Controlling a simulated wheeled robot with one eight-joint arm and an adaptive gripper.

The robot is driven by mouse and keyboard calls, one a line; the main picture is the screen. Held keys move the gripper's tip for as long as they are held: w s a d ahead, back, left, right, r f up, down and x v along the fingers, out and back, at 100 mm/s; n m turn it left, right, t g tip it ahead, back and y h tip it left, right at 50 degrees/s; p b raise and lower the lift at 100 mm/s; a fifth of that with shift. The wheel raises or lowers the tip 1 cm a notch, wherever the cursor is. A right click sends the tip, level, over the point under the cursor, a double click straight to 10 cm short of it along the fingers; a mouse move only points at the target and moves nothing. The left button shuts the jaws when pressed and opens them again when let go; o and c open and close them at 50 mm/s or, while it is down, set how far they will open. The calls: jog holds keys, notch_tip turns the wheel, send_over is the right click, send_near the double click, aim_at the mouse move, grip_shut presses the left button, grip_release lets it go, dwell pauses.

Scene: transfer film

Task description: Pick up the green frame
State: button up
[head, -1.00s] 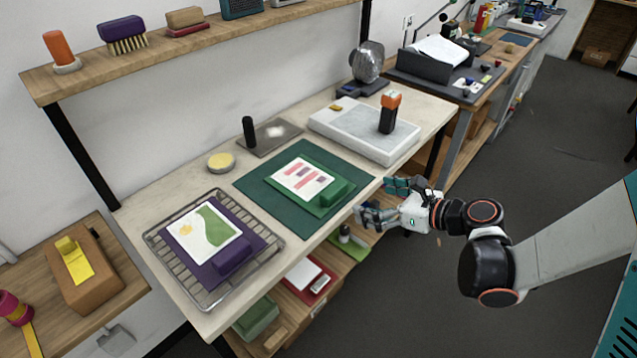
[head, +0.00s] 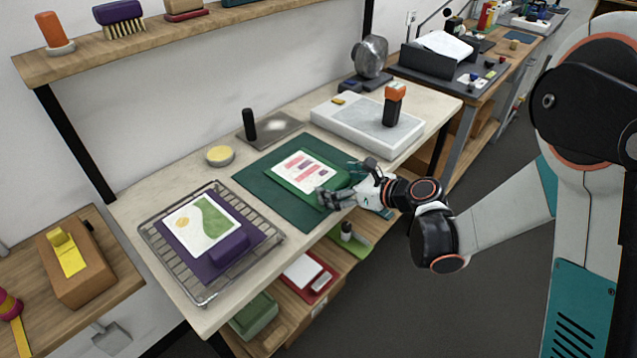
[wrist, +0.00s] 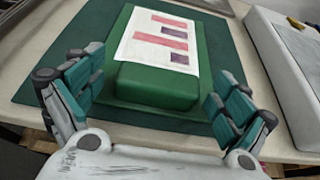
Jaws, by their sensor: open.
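The green frame (head: 333,180) lies on the dark green mat (head: 253,181) on the bench. A white sheet with pink and purple blocks (head: 299,169) lies on it. In the wrist view the frame's thick green end block (wrist: 158,87) faces me. My gripper (head: 338,184) is at the frame's near right end. In the wrist view my gripper (wrist: 147,92) is open, with one teal finger on each side of the end block and a gap to it on both sides. In the head view the gripper hides part of the block.
A purple frame (head: 232,247) with a landscape print sits on a wire rack (head: 158,238) to the left. A white slab (head: 345,118) bearing an orange-topped black tool (head: 394,104) stands behind right. A yellow round tin (head: 220,156) is at the back.

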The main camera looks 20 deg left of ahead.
jog(key=shift+w+a+f, duration=0.1)
jog(key=shift+a+f, duration=0.05)
jog(key=shift+a, duration=0.15)
jog(key=c, duration=1.2)
jog(key=shift+r, duration=0.2)
